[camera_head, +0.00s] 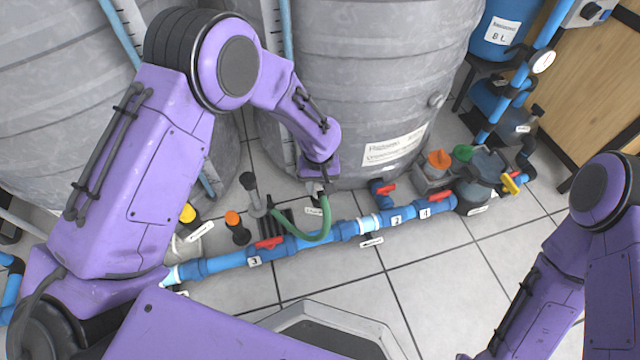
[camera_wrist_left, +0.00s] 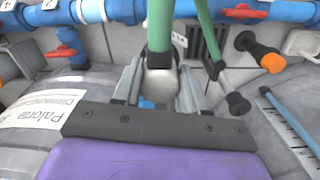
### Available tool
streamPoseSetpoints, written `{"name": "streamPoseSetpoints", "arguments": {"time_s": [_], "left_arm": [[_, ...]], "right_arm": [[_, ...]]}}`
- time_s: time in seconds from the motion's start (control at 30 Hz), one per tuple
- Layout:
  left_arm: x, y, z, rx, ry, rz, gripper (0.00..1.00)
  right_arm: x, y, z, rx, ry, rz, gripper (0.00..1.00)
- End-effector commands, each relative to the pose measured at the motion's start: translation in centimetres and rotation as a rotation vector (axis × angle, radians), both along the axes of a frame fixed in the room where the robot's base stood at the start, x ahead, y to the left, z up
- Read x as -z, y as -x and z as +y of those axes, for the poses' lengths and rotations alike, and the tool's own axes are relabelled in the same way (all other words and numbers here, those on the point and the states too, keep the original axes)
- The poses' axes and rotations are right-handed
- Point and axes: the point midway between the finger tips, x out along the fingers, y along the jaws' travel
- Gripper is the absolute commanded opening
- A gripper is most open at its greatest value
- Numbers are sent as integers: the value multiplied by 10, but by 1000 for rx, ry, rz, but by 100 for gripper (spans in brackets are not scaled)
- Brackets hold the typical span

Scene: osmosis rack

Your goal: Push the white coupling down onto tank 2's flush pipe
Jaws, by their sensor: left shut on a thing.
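My left gripper (camera_head: 318,188) is in front of the grey tank at the middle, low near the floor. In the left wrist view its two fingers (camera_wrist_left: 160,88) are shut on a pale white coupling (camera_wrist_left: 160,80). A green hose (camera_wrist_left: 160,28) runs from the coupling; in the head view the hose (camera_head: 318,237) loops down and back left. A small blue patch (camera_wrist_left: 147,103) shows beside the coupling; I cannot tell whether it is the flush pipe. Whether coupling and pipe touch is hidden. My right gripper is out of view.
A blue pipe line (camera_head: 300,243) with red-handled valves and number tags crosses the floor in front. The big labelled tank (camera_head: 375,80) stands close behind my gripper. Black stands with an orange cap (camera_head: 233,219) are to the left. Tiled floor (camera_head: 430,275) is clear front right.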

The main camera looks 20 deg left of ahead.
Motion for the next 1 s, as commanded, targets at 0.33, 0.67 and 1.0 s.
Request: {"name": "streamPoseSetpoints", "arguments": {"time_s": [0.33,0.67,1.0], "left_arm": [[6,0,0,0,0,0,55],[5,0,0,0,0,0,72],[-58,-1,0,-1,0,-2,72]], "right_arm": [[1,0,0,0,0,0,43],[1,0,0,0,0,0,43],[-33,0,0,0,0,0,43]]}}
